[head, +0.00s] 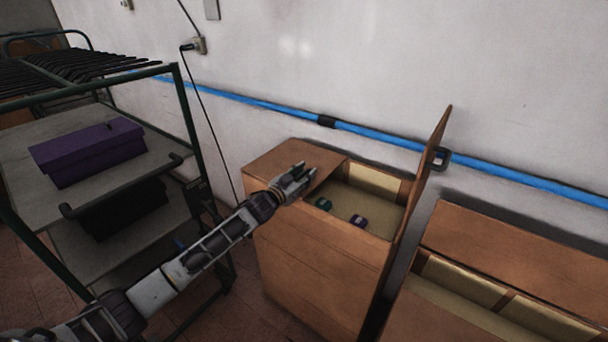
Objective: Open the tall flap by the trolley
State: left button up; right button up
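A tall brown box (315,260) stands right of the trolley (50,180). One top panel (290,160) lies flat over the box's trolley side. A tall flap (425,190) on the box's right side stands up steeply, near a dark bracket by the blue pipe. The rest of the top is uncovered, showing a green item (323,204) and a purple item (358,221) inside. My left gripper (307,168) is over the flat panel's edge by the opening, its fingers apart and empty. Whether it touches the panel is unclear. My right gripper is not in view.
A second brown box (500,250), with its top partly uncovered, stands close on the right. A blue pipe (270,107) runs along the white wall behind. The trolley holds a purple box (88,152) and a black box (120,208).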

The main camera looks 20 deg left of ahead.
pick_arm(q)
grip_shut()
jog(key=shift+r, duration=0.1)
dwell(0.3)
